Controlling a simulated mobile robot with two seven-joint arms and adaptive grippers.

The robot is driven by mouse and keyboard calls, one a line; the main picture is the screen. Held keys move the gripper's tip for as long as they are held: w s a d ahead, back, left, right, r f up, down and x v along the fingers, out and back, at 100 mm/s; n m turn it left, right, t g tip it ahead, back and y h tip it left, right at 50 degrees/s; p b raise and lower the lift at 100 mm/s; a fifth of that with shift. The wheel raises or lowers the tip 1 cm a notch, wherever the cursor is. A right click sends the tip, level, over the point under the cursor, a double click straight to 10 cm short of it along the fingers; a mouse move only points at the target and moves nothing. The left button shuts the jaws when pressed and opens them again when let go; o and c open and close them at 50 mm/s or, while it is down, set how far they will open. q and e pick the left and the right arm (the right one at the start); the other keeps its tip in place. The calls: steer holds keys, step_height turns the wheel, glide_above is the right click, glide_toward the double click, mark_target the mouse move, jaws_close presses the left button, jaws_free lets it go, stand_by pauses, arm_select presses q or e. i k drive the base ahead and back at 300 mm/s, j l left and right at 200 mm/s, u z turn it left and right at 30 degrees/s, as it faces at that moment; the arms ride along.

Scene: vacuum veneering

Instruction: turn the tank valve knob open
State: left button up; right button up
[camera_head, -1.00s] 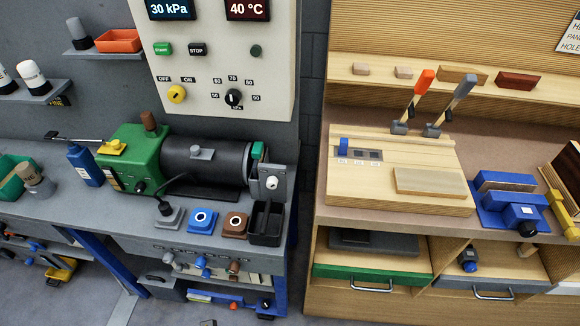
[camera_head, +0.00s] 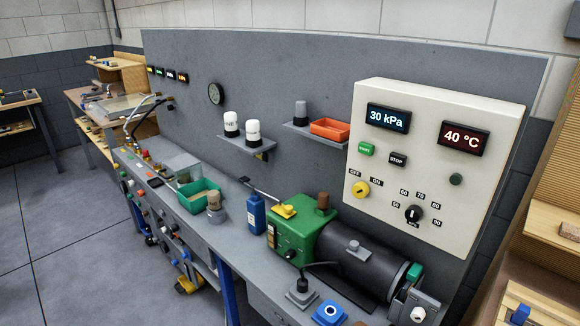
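A black cylindrical tank (camera_head: 355,262) lies on the grey bench, joined to a green pump housing (camera_head: 294,232) on its left. A small grey knob-like fitting (camera_head: 357,248) sits on top of the tank. A teal-green part (camera_head: 414,271) is at its right end, beside a grey bracket (camera_head: 418,306) with a white round knob (camera_head: 417,314). I cannot tell which of these is the tank valve knob, or how it is turned. Neither of my grippers is in view.
The white control panel (camera_head: 400,223) on the grey back wall reads 30 kPa and 40 °C. A blue bottle (camera_head: 256,215), a green bin (camera_head: 197,203) and a blue button block (camera_head: 330,314) stand on the bench. Open floor (camera_head: 60,250) lies left.

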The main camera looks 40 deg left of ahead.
mark_target(174, 227)
steer(key=u, duration=1.65)
steer(key=i+j+z, duration=0.2)
steer(key=i+j, duration=0.15)
steer(key=i+j+z, duration=0.2)
steer(key=j, duration=0.25)
steer(key=i, duration=0.1)
